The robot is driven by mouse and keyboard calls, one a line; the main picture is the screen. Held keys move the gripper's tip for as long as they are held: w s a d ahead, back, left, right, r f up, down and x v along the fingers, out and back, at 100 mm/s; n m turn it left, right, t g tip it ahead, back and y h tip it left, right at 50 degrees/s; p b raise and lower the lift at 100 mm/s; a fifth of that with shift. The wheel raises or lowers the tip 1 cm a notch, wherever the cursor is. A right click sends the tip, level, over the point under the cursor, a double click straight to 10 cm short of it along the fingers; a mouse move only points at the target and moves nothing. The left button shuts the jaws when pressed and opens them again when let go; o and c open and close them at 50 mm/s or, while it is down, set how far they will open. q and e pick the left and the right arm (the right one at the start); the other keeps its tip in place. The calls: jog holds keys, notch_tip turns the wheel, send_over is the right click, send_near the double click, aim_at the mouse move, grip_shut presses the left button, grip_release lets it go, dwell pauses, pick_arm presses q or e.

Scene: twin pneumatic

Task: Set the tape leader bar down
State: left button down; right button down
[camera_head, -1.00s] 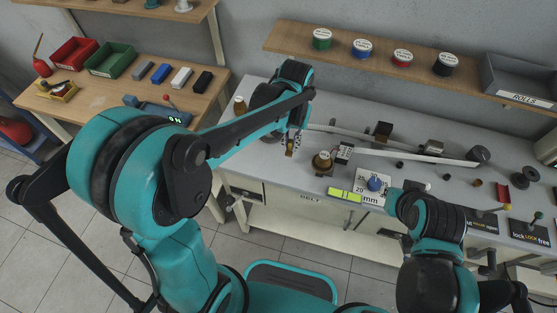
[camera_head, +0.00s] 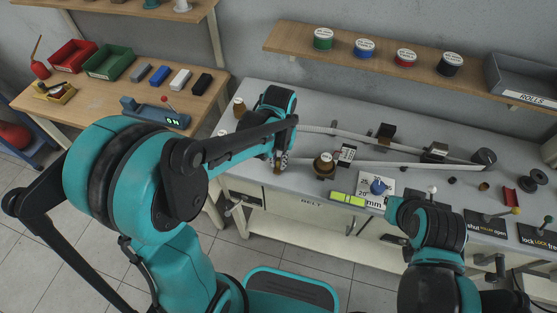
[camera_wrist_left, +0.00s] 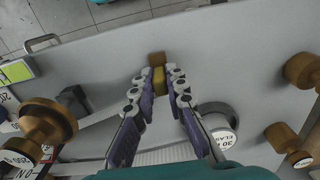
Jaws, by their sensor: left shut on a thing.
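The tape leader bar is a small brass-brown block (camera_wrist_left: 157,77) between my left fingertips in the left wrist view. My left gripper (camera_wrist_left: 162,74) is shut on it. In the head view my left gripper (camera_head: 280,162) is at the left part of the grey bench (camera_head: 340,190), close to its front edge. The bar's end (camera_head: 277,170) shows small below the fingers. I cannot tell whether it touches the bench top. My right arm is at the lower right of the head view, but its gripper is hidden.
A brass post (camera_head: 324,166) and a small labelled block (camera_head: 346,154) stand right of my left gripper. White tape (camera_head: 400,166) runs along the bench. A labelled roll (camera_wrist_left: 217,122) lies beside the left fingers. Bare bench lies around the bar in the wrist view.

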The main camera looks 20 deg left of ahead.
pick_arm(q)
jog(key=c, duration=1.5)
grip_release()
jog(key=shift+c, duration=0.2)
jog(key=shift+r+p, duration=0.35)
jog(key=shift+r, duration=0.05)
notch_tip(320, 180, up, 11)
jog(key=p, duration=0.4)
jog(key=t, duration=0.7)
send_near(278, 161)
jog(key=s+a+r, duration=0.4)
jog(key=a+r, duration=0.1)
jog(key=r, duration=0.1)
jog(key=shift+s+d+f, duration=0.15)
jog(key=shift+d+f, duration=0.05)
